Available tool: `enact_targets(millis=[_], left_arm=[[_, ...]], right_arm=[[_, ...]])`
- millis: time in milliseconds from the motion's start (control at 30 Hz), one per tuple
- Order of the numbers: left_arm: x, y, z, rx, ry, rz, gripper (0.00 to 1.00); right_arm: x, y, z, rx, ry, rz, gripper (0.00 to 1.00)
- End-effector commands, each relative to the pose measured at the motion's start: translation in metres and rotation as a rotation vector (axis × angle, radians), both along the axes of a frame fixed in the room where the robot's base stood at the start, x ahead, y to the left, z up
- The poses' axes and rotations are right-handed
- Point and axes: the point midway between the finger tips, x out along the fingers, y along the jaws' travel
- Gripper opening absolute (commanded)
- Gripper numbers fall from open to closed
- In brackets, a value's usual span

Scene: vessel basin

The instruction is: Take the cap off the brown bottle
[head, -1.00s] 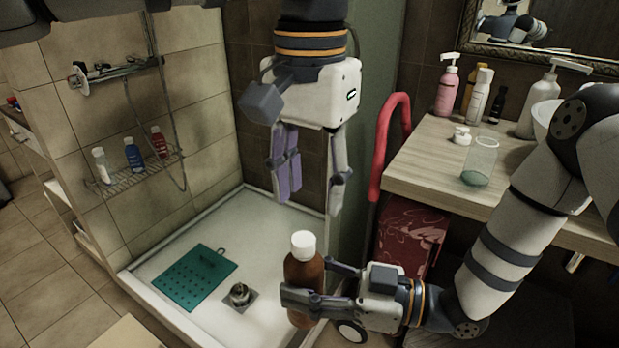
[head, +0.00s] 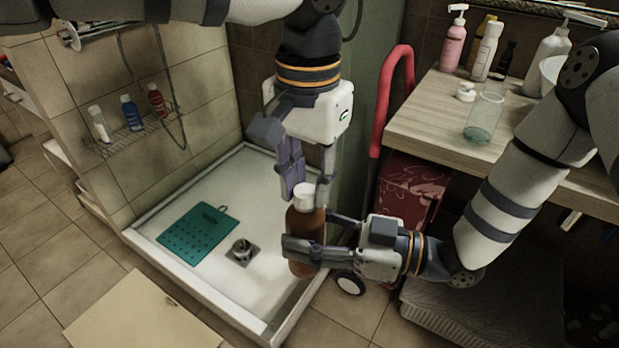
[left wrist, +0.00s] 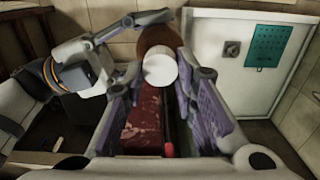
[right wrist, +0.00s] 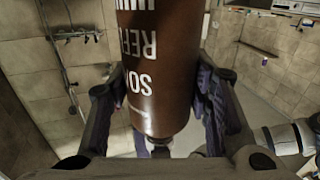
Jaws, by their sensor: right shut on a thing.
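The brown bottle (head: 306,238) is upright above the shower tray's edge, with its white cap (head: 303,195) on top. My right gripper (head: 303,250) is shut on the bottle's body from the right; white lettering shows on the bottle (right wrist: 160,60) in the right wrist view. My left gripper (head: 307,190) points down from above, its fingers at the height of the cap. In the left wrist view the cap (left wrist: 160,69) lies between the spread fingers, with gaps visible on both sides, so the left gripper looks open around it.
The shower tray (head: 180,296) holds a teal mat (head: 198,234) and a drain (head: 242,252). A red trolley (head: 410,190) stands right of it.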

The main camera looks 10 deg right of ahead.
Motion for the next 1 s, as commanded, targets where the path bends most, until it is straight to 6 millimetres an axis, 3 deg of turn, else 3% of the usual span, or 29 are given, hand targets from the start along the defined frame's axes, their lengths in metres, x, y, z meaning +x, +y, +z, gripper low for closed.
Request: enact_targets(millis=[167,267,567,1000], left_arm=[[-0.005,-0.006,0.000,-0.014,0.010,0.016,0.00],[-0.005,-0.006,0.001,-0.017,0.008,0.188,0.00],[-0.001,-0.001,0.002,-0.023,-0.016,1.299,0.00],[-0.005,0.007,0.003,-0.034,-0.069,3.049,0.00]], right_arm=[[0.002,0.001,0.002,0.002,-0.002,-0.001,0.00],[0.002,0.002,0.002,0.002,-0.002,-0.001,0.00],[0.002,0.002,0.002,0.002,-0.004,0.001,0.00],[0.000,0.002,0.002,0.002,-0.005,0.004,0.00]])
